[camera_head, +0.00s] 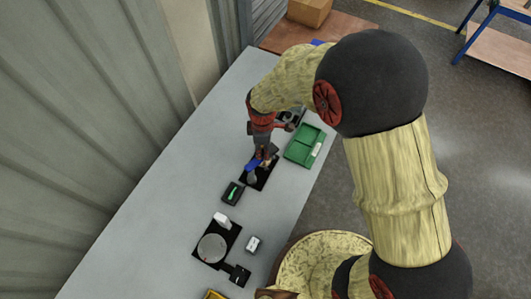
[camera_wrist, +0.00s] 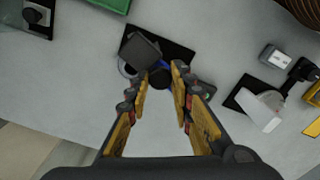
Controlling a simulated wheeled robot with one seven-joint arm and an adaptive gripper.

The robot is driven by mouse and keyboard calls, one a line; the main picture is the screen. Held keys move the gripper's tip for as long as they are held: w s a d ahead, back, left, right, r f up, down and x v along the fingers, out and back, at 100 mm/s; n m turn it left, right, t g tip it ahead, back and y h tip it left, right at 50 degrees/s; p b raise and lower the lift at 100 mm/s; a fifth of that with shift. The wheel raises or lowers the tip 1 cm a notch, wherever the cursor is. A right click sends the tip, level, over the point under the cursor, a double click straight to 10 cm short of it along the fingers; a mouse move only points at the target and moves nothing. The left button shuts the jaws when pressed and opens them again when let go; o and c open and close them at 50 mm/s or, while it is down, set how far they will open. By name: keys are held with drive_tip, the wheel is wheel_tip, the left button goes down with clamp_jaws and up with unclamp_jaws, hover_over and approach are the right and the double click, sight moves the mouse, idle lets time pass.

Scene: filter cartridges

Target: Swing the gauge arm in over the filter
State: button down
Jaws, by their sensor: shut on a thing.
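My gripper (camera_head: 263,154) reaches down over a small black base plate (camera_head: 270,172) on the grey table. In the wrist view the fingers (camera_wrist: 160,74) are shut on a dark part with a gap between the tips; a blue piece (camera_wrist: 163,64) shows just beyond it. I take this to be the gauge arm, also blue in the head view (camera_head: 252,164). A dark square block (camera_wrist: 140,48) lies beside it over a grey round thing (camera_wrist: 124,68), perhaps the filter, which it partly hides. The round grey thing also shows in the head view (camera_head: 252,179). The fingers hide the held part's ends.
A green tray (camera_head: 301,147) lies right of the fixture. A black box with a green piece (camera_head: 232,194) sits in front of it. Nearer are a plate with a grey disc (camera_head: 211,248), a white block (camera_head: 222,220) and a small white box (camera_head: 253,243). The table's left side is clear.

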drive_tip(key=shift+w+a+n, duration=0.3)
drive_tip(key=shift+a+n, duration=0.2)
drive_tip(key=shift+n, duration=0.55)
drive_tip(key=shift+w+a+n, duration=0.3)
drive_tip(key=shift+a+n, duration=0.15)
drive_tip(key=shift+n, duration=0.6)
drive_tip(key=c, duration=1.5)
unclamp_jaws()
drive_tip(key=shift+c, duration=0.2)
drive_tip(key=shift+r, duration=0.1)
wheel_tip(320, 180, up, 12)
